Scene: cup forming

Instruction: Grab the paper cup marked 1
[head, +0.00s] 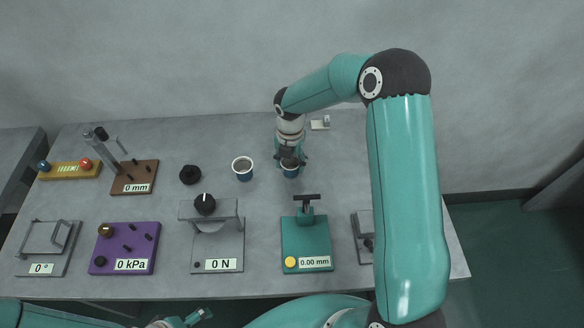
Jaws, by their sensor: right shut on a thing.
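A blue paper cup (291,173) is at the middle of the table, under my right gripper (290,163). My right gripper points down and is shut on this cup, hiding part of its rim. Any number on it is too small to read. A second blue cup (242,174) with a white rim and brown inside stands upright to the left, apart from the gripper. No number can be read on it either. My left gripper (190,318) is low at the bottom edge, in front of the table; its jaws are too small and cut off to judge.
A round black knob (190,175) lies left of the cups. In front stand a 0 N press (218,250), a teal 0.00 mm device (305,240) and a purple 0 kPa board (125,248). A small white piece (320,125) is behind. My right arm hides the table's right part.

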